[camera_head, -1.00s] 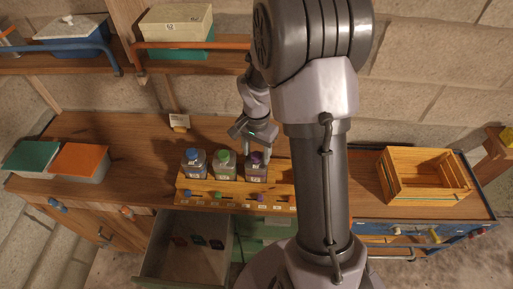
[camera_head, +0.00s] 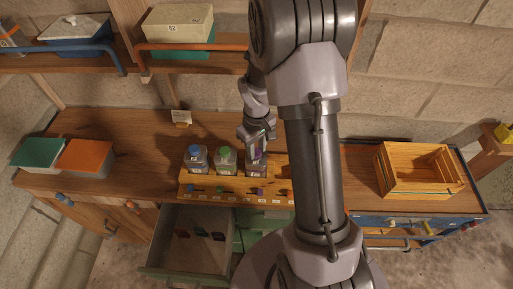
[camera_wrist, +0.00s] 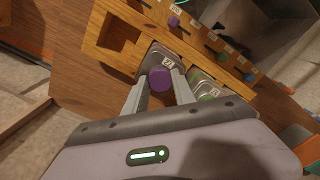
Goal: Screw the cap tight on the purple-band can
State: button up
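The purple-band can (camera_head: 255,172) stands at the right of a row of three cans in a wooden rack (camera_head: 222,190). My gripper (camera_head: 257,145) is over its top, partly hiding it in the head view. In the wrist view, the can's pale top carries a purple cap (camera_wrist: 160,79). My two fingers (camera_wrist: 161,84) point down at it, one on each side. The cap nearly fills the space between the fingertips. I cannot tell whether both fingers touch it, nor how far it is screwed on.
A blue-capped can (camera_head: 196,158) and a green-capped can (camera_head: 226,160) stand left of it in the rack. An open drawer (camera_head: 190,240) is below the bench front. A wooden crate (camera_head: 385,185) stands on the right.

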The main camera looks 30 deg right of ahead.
grip_shut()
jog(key=m+b, duration=0.2)
jog(key=m, duration=0.2)
jog(key=shift+f, duration=0.1)
jog(key=m+b, duration=0.2)
jog(key=m, duration=0.3)
jog(key=m+b, duration=0.2)
jog(key=m, duration=0.3)
jog(key=shift+b, duration=0.4)
jog(key=m+b, duration=0.2)
jog(key=m, duration=0.2)
jog(key=shift+m, duration=0.8)
jog(key=o, duration=0.6)
grip_release()
jog(key=shift+o, duration=0.2)
